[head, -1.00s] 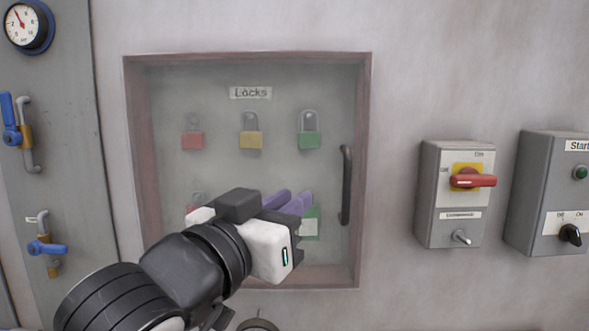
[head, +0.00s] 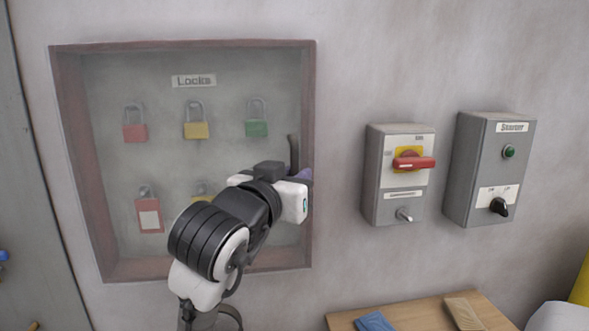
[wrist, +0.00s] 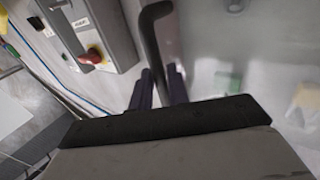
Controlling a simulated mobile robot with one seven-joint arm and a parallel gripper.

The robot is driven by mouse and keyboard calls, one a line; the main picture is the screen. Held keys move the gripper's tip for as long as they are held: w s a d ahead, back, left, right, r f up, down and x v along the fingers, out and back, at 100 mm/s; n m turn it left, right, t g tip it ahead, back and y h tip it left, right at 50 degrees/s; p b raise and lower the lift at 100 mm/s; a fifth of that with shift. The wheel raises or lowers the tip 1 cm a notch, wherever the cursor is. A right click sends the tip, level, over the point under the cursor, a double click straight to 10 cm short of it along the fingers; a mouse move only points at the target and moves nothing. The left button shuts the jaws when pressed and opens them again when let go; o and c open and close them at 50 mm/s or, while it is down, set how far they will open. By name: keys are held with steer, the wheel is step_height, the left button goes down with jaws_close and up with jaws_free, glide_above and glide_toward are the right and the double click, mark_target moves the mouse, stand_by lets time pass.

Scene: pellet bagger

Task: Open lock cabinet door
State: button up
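The lock cabinet (head: 182,265) is on the wall with its clear door shut. Behind the door hang red, yellow and green padlocks under a "Locks" label. The dark vertical door handle (head: 294,150) is at the door's right side, and its lower part is hidden by my gripper (head: 304,174). In the wrist view the handle (wrist: 154,35) runs down to my gripper (wrist: 160,88), whose purple fingers are apart, one on each side of the bar. The fingers look open, with small gaps beside the handle. Contact cannot be made out.
Right of the cabinet are a grey box with a red rotary switch (head: 413,162) and a starter box (head: 490,170). A wooden table (head: 405,316) with a blue item and a tan item stands below them. The wall between cabinet and boxes is clear.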

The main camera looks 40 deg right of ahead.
steer(key=shift+w+d, duration=0.15)
steer(key=shift+d, duration=0.1)
jaws_close()
